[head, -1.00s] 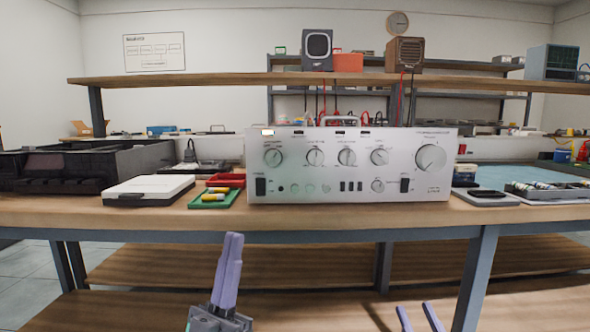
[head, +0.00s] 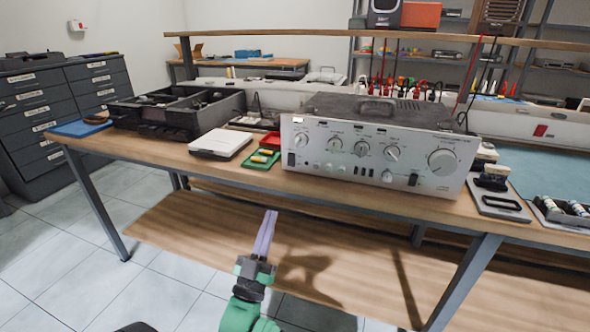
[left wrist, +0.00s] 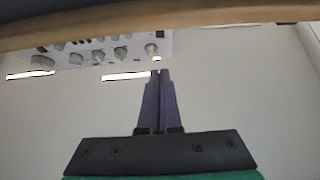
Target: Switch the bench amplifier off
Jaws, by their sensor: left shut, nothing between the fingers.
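The bench amplifier (head: 372,135) is a wide silver unit with a dark top, standing on the workbench. Its face has several round knobs, a large knob (head: 442,161) at right, a small lit lamp (head: 297,120) at upper left and a black rocker switch (head: 291,158) at lower left. A second black switch (head: 413,179) is at lower right. My left gripper (head: 268,216) is shut and empty, in front of and below the bench edge, apart from the amplifier. In the left wrist view, the amplifier (left wrist: 85,42) appears inverted at upper left, beyond my left gripper (left wrist: 158,74). My right gripper is out of view.
The workbench edge (head: 240,177) lies between my left gripper and the amplifier. A grey tray (head: 498,205) is at right. A lower shelf (head: 180,222) runs beneath.

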